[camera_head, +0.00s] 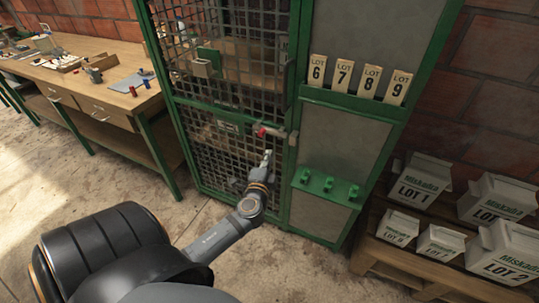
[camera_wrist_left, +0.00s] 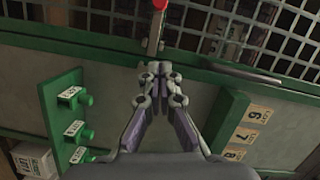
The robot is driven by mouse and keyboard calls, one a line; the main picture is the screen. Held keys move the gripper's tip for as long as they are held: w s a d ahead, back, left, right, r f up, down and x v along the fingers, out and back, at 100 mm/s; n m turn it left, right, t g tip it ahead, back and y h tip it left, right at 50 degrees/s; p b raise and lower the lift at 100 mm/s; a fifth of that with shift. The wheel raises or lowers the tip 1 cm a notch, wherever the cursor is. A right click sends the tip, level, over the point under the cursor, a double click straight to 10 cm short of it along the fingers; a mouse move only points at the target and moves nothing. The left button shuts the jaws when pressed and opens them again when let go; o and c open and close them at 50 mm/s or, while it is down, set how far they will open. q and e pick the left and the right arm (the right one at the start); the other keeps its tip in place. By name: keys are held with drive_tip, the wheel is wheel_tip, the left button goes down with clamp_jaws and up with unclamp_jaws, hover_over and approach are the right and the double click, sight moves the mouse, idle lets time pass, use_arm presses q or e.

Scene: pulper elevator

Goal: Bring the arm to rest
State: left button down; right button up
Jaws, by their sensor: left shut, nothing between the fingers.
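My left arm reaches from the bottom of the head view toward the green mesh cage door (camera_head: 232,128). My left gripper (camera_head: 267,158) is shut and empty in front of the door's lower right side. It sits just below a latch with a red end (camera_head: 264,132). In the left wrist view, the shut fingertips (camera_wrist_left: 160,78) point toward the grey bar and red end of this latch (camera_wrist_left: 160,4). I see nothing between the fingers. My right gripper is not in view.
Right of the door, a grey panel holds LOT cards 6 to 9 (camera_head: 357,80) on a green ledge and green knobs (camera_head: 328,184) below. White LOT boxes (camera_head: 418,181) stand on a wooden pallet (camera_head: 385,255) at right. A workbench (camera_head: 92,92) stands at left. Concrete floor between is clear.

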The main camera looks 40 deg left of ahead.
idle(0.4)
use_arm(q)
drive_tip(key=s+f+n+g+h+p, duration=0.3)
drive_tip(key=s+f, duration=0.4)
drive_tip(key=f, duration=0.8)
drive_tip(key=s+f+n+g+h+p, duration=0.15)
drive_tip(key=s+f+g, duration=0.45)
drive_tip(key=f, duration=0.9)
drive_tip(key=s+d+f+n+g+p, duration=0.1)
drive_tip(key=s+d+f, duration=0.2)
drive_tip(key=s, duration=0.6)
drive_tip(key=s+d+f+n+g+h+p, duration=0.1)
drive_tip(key=s+d+f+n+g+p, duration=0.1)
drive_tip(key=s+f, duration=0.3)
drive_tip(key=s+d+f+n+g+h+p, duration=0.1)
drive_tip(key=s+d+f, duration=0.3)
drive_tip(key=s, duration=0.9)
drive_tip(key=shift+s+d+f+n+g+p, duration=0.25)
drive_tip(key=shift+d+n+g+p, duration=0.15)
drive_tip(key=shift+n+g, duration=0.3)
drive_tip(key=shift+h, duration=0.25)
